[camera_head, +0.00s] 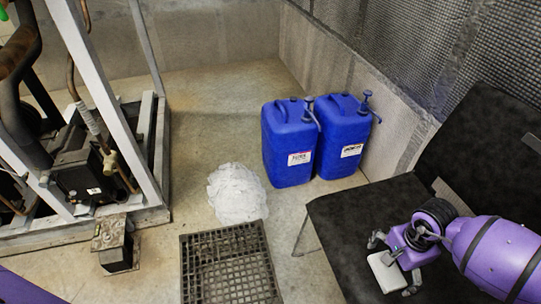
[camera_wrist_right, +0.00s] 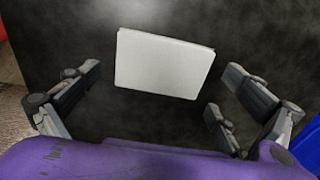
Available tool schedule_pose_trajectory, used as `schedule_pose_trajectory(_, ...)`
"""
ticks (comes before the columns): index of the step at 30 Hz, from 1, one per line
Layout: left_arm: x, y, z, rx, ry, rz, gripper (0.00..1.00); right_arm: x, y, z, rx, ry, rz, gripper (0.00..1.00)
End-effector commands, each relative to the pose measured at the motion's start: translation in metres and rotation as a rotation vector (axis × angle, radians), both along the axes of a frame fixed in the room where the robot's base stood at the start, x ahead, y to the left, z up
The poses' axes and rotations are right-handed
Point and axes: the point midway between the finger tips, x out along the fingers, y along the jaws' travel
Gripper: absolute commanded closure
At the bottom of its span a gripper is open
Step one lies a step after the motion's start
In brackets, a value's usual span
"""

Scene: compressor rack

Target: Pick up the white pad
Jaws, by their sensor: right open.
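The white pad (camera_head: 386,272) lies on the black seat of a chair or bench at the lower right of the head view. In the right wrist view the pad (camera_wrist_right: 163,63) is a plain pale rectangle, slightly tilted, on the dark surface. My right gripper (camera_head: 394,262) is over the seat, right at the pad. Its fingers are spread wide in the wrist view (camera_wrist_right: 155,85), to the left and right of the pad, with a gap on both sides. The gripper is open and holds nothing. My left gripper is out of view.
The black seat (camera_head: 340,225) has a backrest (camera_head: 480,130) behind the arm. Two blue canisters (camera_head: 288,150) stand on the floor beyond it. A white crumpled heap (camera_head: 237,193) and a dark grate (camera_head: 190,265) lie left of the seat. A metal-framed rack (camera_head: 150,215) stands at left.

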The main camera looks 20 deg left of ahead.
Motion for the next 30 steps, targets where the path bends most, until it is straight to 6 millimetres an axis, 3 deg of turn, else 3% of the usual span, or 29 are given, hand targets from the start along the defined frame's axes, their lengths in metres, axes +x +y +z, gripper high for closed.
schedule_pose_trajectory(8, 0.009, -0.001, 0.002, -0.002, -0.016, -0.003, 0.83, 0.000, 0.000, -0.007, 0.001, -0.001, -0.001, 0.00)
schedule_pose_trajectory(16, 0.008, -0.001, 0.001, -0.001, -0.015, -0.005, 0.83, 0.000, 0.000, -0.007, 0.001, -0.001, -0.001, 0.35)
schedule_pose_trajectory(30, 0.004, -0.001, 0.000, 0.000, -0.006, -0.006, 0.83, 0.001, 0.000, 0.003, 0.001, -0.003, -0.001, 0.36)
